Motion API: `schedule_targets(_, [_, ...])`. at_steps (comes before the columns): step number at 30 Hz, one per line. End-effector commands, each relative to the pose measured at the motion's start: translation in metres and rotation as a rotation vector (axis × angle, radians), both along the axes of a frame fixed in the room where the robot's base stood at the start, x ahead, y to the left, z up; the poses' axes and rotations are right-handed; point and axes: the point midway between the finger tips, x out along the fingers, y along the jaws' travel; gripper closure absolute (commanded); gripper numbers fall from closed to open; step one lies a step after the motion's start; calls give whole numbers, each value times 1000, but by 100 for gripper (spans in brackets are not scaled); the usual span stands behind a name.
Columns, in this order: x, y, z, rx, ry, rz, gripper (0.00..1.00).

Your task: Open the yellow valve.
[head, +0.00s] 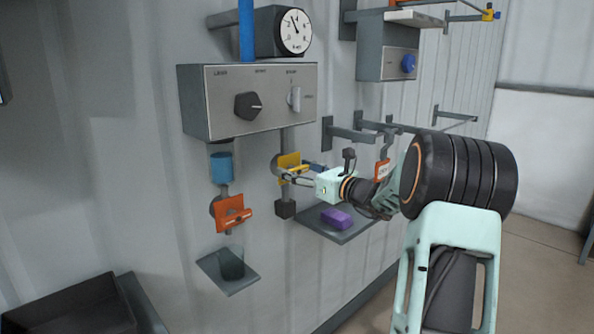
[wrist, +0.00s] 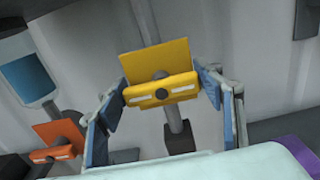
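The yellow valve (head: 289,166) is on a vertical pipe on the wall, below the grey control box. In the wrist view the yellow valve (wrist: 160,85) shows a bent plate and a bar handle with a dark round hub. My gripper (head: 287,174) is at the valve. In the wrist view my gripper (wrist: 165,85) is open, with one blue-padded finger on each side of the yellow handle. The fingers look close to the handle's ends; I cannot tell whether they touch it. The handle bar lies roughly level in the wrist view.
An orange valve (head: 230,213) and blue cylinder (head: 221,167) are on a pipe to the left, above a shelf with a dark cup (head: 231,263). A purple block (head: 336,218) lies on a shelf (head: 350,236). The control box (head: 215,105) juts out above.

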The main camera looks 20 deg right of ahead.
Motion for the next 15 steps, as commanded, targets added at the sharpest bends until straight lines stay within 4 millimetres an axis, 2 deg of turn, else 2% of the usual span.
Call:
schedule_targets(1, [0, 0, 0, 0, 0, 0, 46])
schedule_targets(6, [0, 0, 0, 0, 0, 0, 63])
schedule_targets(15, [0, 0, -2, -41, -15, 1, 64])
